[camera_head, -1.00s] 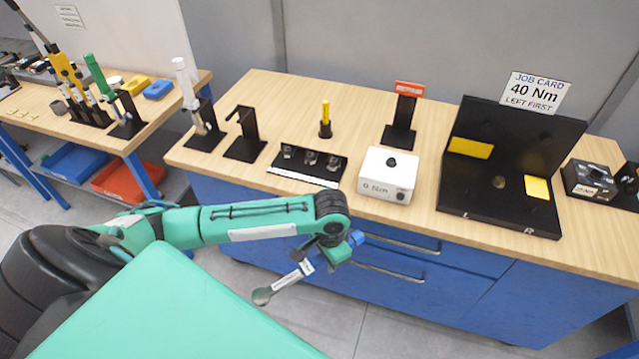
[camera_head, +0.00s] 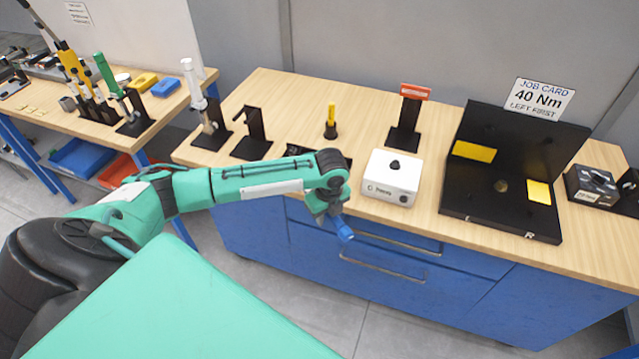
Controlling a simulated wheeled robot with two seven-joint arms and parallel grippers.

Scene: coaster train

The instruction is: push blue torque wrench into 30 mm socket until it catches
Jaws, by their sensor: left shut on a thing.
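My left gripper (camera_head: 328,213) is in front of the bench's front edge, pointing down, shut on the blue torque wrench. Only the blue end of the wrench (camera_head: 344,232) shows, sticking out below the gripper. Its shaft and head are hidden behind my left arm. The black socket tray (camera_head: 293,150) is mostly covered by my left forearm and wrist. Only a bit of its far edge shows, so the 30 mm socket is hidden and I cannot tell whether the wrench touches it. My right gripper is not in view.
A white tester box (camera_head: 391,177) stands just right of my left wrist. A yellow driver (camera_head: 331,120) stands upright behind the tray, and an empty black stand (camera_head: 253,135) is to the left. A black fixture (camera_head: 500,190) fills the right. Bench between them is clear.

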